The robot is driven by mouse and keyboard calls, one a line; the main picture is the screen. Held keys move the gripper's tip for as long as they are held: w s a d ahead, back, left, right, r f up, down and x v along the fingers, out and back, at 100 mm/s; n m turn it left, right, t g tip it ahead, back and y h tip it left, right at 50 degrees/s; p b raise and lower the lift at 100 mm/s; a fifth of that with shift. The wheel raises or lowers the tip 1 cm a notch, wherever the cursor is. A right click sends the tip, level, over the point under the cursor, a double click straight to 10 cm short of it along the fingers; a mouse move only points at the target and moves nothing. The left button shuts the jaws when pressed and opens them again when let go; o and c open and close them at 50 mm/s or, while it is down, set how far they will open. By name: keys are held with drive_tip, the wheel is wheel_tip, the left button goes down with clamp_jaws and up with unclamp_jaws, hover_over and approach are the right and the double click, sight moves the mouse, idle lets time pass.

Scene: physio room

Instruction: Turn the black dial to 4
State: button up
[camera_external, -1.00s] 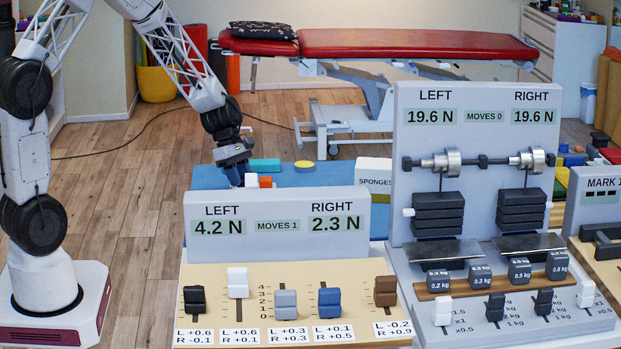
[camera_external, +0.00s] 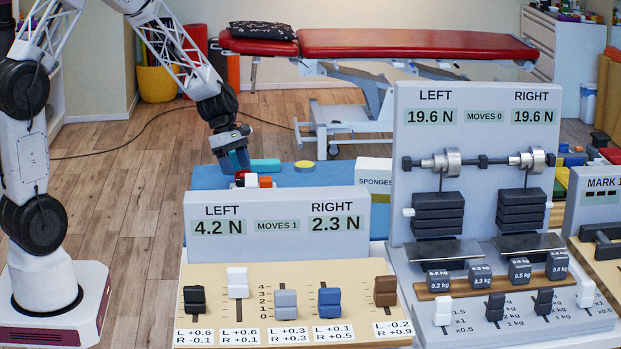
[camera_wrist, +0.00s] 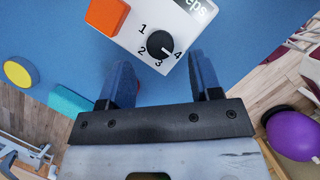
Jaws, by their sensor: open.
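The black dial (camera_wrist: 160,44) sits on a white box (camera_wrist: 128,38) marked 1 to 4 in the wrist view. Its small pale mark seems to point toward the gap between 3 and 4. An orange square block (camera_wrist: 107,16) is on the same box. My gripper (camera_wrist: 160,78) is open and empty, its blue fingers spread to either side below the dial, apart from it. In the external view my gripper (camera_external: 235,165) hangs above the box (camera_external: 252,180) behind the left panel. The dial cannot be made out clearly there.
A grey display panel (camera_external: 276,202) stands in front of the box. A sponges box (camera_external: 373,171) is to the right. A teal block (camera_external: 265,165) and a yellow disc (camera_external: 304,166) lie on the blue mat (camera_external: 330,178). The weight rig (camera_external: 475,160) stands further right.

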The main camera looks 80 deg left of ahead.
drive_tip(key=v, duration=0.4)
drive_tip(key=shift+r, duration=0.1)
idle(0.3)
drive_tip(key=s+d+r+m, duration=0.1)
drive_tip(key=d+r+m, duration=0.35)
drive_tip(key=d, duration=0.35)
drive_tip(key=s+d+r+m+g+y, duration=0.1)
drive_tip(key=s+d+r+m, duration=0.1)
drive_tip(key=d+r+m, duration=0.45)
drive_tip(key=s+d+r+m, duration=0.1)
drive_tip(key=d+r+m, duration=0.15)
drive_tip(key=d, duration=0.65)
drive_tip(key=s+d+r+m+y, duration=0.1)
drive_tip(key=s+d+r+m, duration=0.2)
drive_tip(key=s+d+m, duration=0.4)
drive_tip(key=s+d+r+m+y, duration=0.1)
drive_tip(key=s+d+r+m, duration=0.2)
drive_tip(key=s+d+m, duration=0.4)
drive_tip(key=s+d, duration=0.2)
drive_tip(key=s, duration=0.1)
drive_tip(key=shift+s, duration=0.15)
drive_tip(key=shift+c, duration=0.4)
